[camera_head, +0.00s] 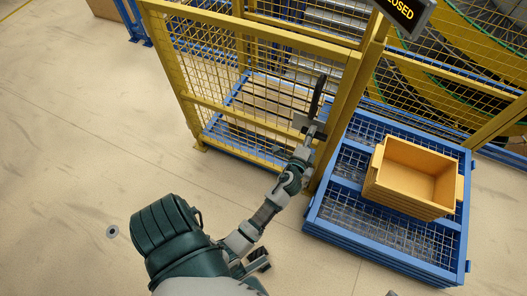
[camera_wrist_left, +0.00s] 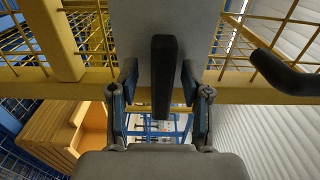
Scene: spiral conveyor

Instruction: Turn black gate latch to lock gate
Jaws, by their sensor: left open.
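The yellow mesh gate (camera_head: 255,115) stands in line with its post (camera_head: 350,90) in the head view. A grey plate (camera_wrist_left: 125,25) at the gate's edge carries the black latch (camera_wrist_left: 163,90), an upright bar in the left wrist view. My left gripper (camera_head: 312,136) is at the plate, with the latch largely covered in the head view. In the left wrist view the fingers (camera_wrist_left: 159,72) are open, one on each side of the latch, with gaps visible. My right gripper is not in view.
A curved black handle (camera_head: 318,95) sticks out just above the latch; it also shows at the right of the left wrist view (camera_wrist_left: 285,72). A yellow bin (camera_head: 410,195) sits on a blue mesh platform (camera_head: 380,265) to the right. Open floor (camera_head: 80,160) lies left.

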